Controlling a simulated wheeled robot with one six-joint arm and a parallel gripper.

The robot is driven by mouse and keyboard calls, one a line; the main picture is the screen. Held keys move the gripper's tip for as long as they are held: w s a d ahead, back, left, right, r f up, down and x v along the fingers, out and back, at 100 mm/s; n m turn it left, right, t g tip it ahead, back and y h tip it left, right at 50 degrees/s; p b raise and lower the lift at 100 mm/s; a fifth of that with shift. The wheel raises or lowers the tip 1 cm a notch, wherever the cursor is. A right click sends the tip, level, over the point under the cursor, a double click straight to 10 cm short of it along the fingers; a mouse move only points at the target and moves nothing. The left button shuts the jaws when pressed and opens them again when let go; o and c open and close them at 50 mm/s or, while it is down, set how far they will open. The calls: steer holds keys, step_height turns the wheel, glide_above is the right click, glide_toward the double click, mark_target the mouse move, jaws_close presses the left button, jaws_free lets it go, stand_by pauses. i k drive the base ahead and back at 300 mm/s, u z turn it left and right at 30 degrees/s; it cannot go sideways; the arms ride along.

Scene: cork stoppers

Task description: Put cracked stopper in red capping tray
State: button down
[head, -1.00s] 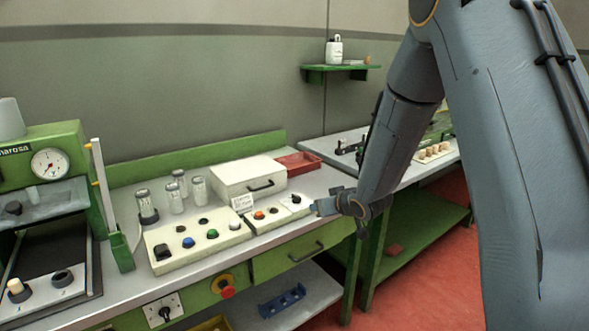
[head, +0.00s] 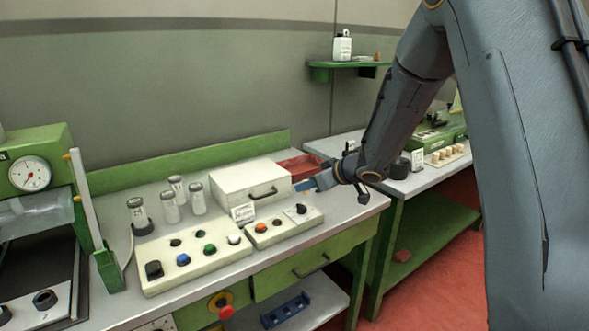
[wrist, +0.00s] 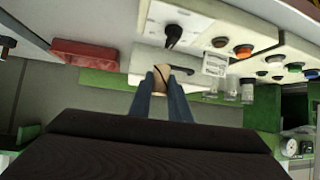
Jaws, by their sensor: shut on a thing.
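My gripper (head: 307,186) is shut on a pale tan cork stopper (wrist: 174,79). The stopper sits between the blue fingertips in the wrist view, with a dark line across it that looks like a crack. In the head view the stopper is too small to make out. The red tray (head: 297,166) is at the back of the bench, right of the white drawer box, and my gripper is in front of it, partly overlapping it in the picture. The tray also shows in the wrist view (wrist: 84,53), apart from the fingers and to their left.
The white drawer box (head: 240,186) stands left of the tray. Button panels (head: 190,256) lie in front, with glass jars (head: 170,207) behind. A gauge press (head: 32,172) is far left. More corks (head: 447,155) stand on the right bench.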

mark_target(301, 168)
steer(key=z, duration=0.05)
steer(key=i, duration=1.2)
